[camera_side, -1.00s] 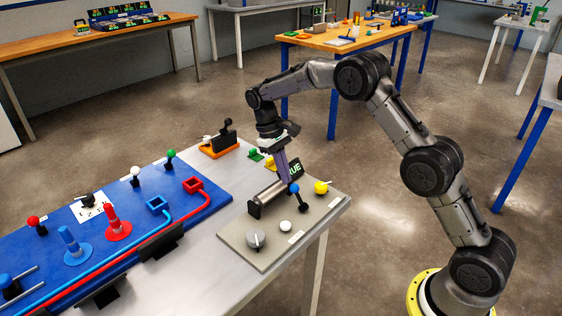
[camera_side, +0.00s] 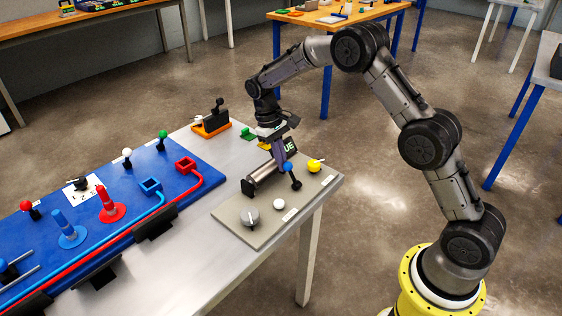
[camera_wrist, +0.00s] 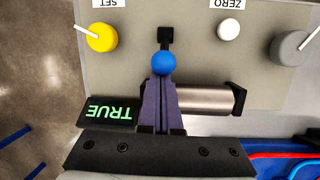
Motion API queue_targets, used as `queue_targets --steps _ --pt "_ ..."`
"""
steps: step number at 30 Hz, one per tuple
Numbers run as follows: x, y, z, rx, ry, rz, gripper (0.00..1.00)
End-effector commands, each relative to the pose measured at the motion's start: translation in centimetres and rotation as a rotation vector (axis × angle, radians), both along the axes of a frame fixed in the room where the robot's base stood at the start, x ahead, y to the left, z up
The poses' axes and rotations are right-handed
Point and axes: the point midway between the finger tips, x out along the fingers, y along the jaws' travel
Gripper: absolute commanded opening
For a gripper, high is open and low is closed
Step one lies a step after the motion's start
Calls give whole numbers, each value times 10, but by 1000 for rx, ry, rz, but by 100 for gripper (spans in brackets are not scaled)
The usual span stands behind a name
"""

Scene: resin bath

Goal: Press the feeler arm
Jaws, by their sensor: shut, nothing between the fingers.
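The feeler arm is a short black lever (camera_side: 296,183) with a blue ball (camera_side: 287,167) at its end, beside a metal cylinder (camera_side: 264,175) on the grey panel (camera_side: 245,222). In the wrist view the blue ball (camera_wrist: 163,63) sits right at my fingertips, with the black pivot (camera_wrist: 166,36) beyond it. My gripper (camera_side: 281,162) points down at the ball, its purple fingers (camera_wrist: 160,84) together and empty. I cannot tell whether the tips touch the ball. A black display (camera_wrist: 107,112) shows TRUE in green.
A yellow knob (camera_side: 315,165), a white button (camera_side: 279,204) and a grey dial (camera_side: 249,217) are on the same panel. A blue board (camera_side: 110,205) with pegs and levers lies to the left. An orange-based switch (camera_side: 211,122) stands behind.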

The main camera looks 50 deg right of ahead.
Motion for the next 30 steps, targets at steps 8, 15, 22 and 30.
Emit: queue_targets --steps 8,15,22,30 --pt "-13 0 11 0 -175 -2 0" --pt "-29 0 19 0 -392 -1 0" --pt "-42 0 22 -1 -572 -1 0" --pt "-54 1 22 9 -764 -1 0"
